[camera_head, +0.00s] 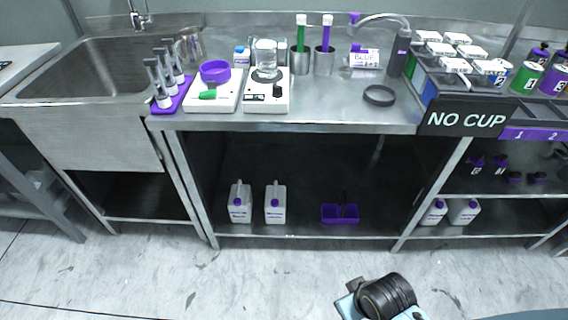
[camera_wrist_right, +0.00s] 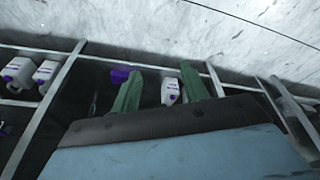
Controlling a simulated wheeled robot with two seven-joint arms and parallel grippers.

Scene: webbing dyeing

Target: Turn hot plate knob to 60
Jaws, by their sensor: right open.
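In the head view only part of my right arm shows at the bottom. My left gripper is not in view.
Left of the hot plate are a white unit with a purple dish (camera_head: 214,72) and a purple rack (camera_head: 172,96). Two steel cups and a black ring (camera_head: 379,95) are to its right. White jugs (camera_head: 240,203) and a purple bin (camera_head: 340,214) sit on the lower shelf.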

